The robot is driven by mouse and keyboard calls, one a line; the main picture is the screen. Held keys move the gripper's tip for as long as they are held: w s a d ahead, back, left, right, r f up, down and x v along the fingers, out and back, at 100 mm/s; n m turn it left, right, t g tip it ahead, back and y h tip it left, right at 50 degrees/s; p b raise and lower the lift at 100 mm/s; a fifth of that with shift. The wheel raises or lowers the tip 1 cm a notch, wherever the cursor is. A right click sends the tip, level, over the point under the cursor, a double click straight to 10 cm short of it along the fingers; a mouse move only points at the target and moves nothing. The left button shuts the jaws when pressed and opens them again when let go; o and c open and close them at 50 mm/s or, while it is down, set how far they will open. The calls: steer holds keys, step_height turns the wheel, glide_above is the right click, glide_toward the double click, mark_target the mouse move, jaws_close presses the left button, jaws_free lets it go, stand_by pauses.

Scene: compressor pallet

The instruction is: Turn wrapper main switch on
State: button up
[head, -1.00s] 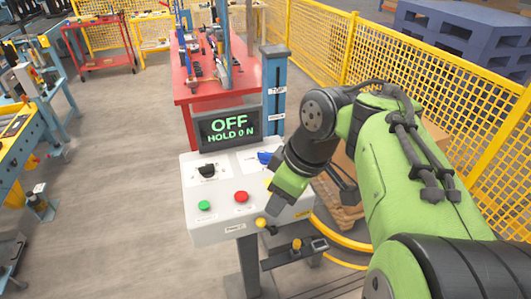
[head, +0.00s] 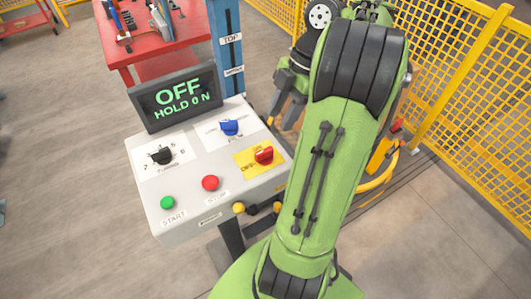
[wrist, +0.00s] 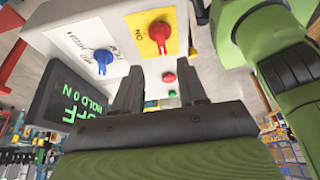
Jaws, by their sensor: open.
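The wrapper main switch is a red rotary knob (head: 264,155) on a yellow plate at the right end of the grey sloping control panel (head: 240,187). The display (head: 175,96) above the panel reads "OFF" and "HOLD 0 N". In the wrist view the red knob (wrist: 159,35) shows just beyond my fingertips, with "ON" lettered on its plate. My gripper (wrist: 160,88) is open and empty, apart from the knob. In the head view my arm hides part of the gripper, to the right of the panel.
The panel also carries a black knob (head: 161,155), a blue knob (head: 229,127), a green start button (head: 167,203) and a red stop button (head: 210,183). A blue post (head: 228,50) and a red table (head: 160,40) stand behind. Yellow mesh fencing (head: 475,110) is at the right.

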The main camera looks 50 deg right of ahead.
mark_target(266, 150)
steer(key=b+x, duration=0.8)
steer(key=x, duration=0.2)
steer(key=shift+a+f+b, duration=0.15)
steer(key=shift+f+b, duration=0.05)
steer(key=shift+b, duration=0.2)
steer(key=shift+r, duration=0.1)
jaws_close()
